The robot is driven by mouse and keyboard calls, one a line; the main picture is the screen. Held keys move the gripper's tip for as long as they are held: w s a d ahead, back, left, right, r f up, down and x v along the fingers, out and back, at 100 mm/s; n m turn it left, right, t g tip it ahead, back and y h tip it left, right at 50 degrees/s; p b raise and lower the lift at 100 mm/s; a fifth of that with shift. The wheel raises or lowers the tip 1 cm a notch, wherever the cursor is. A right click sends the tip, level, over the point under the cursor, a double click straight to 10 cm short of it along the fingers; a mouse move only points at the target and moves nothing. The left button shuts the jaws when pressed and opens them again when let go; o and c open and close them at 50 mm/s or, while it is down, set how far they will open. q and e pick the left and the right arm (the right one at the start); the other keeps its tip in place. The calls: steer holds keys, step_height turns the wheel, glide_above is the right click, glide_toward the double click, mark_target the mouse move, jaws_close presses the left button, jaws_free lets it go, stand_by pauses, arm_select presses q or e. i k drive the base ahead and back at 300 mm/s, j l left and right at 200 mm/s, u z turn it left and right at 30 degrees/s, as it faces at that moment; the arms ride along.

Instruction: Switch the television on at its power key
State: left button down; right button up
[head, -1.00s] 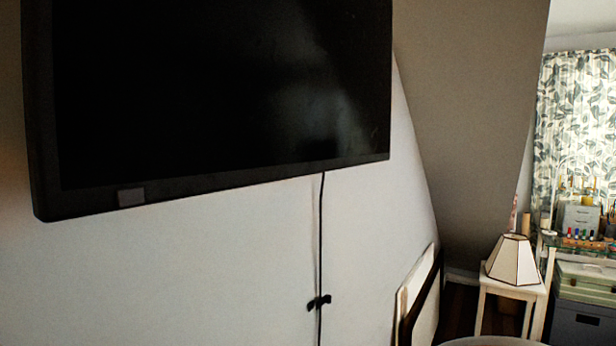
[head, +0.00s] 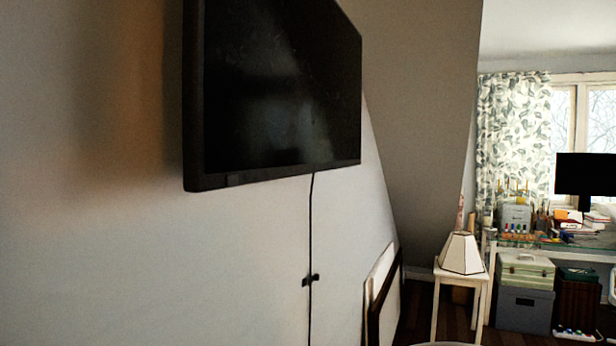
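The television (head: 280,90) is a flat black set on the left wall in the head view, seen at a slant from its near side. Its screen is dark. A faint lighter patch, perhaps the power key (head: 233,180), shows on the lower bezel near the near corner; it is too small to read. A black cable (head: 311,230) hangs from the underside down the wall. Neither of my grippers is in view.
Framed boards (head: 382,295) lean against the wall below the television. A small white table with a lampshade (head: 460,254) stands beyond. At the right are a cluttered desk (head: 545,242), storage boxes (head: 525,290) and a black monitor (head: 586,174). Bare wall lies left of the television.

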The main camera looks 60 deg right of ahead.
mark_target(232, 180)
steer(key=j, duration=3)
steer(key=j+z, duration=0.15)
steer(key=j, duration=0.3)
steer(key=k+j+z, duration=0.15)
steer(key=j, duration=0.25)
steer(key=l+z, duration=0.15)
steer(key=z, duration=0.3)
steer(key=l+z, duration=0.15)
steer(key=z, duration=0.3)
steer(key=l+z, duration=0.15)
steer(key=z, duration=0.35)
steer(key=i+l+z, duration=0.1)
steer(key=i+z, duration=0.45)
steer(key=z, duration=0.2)
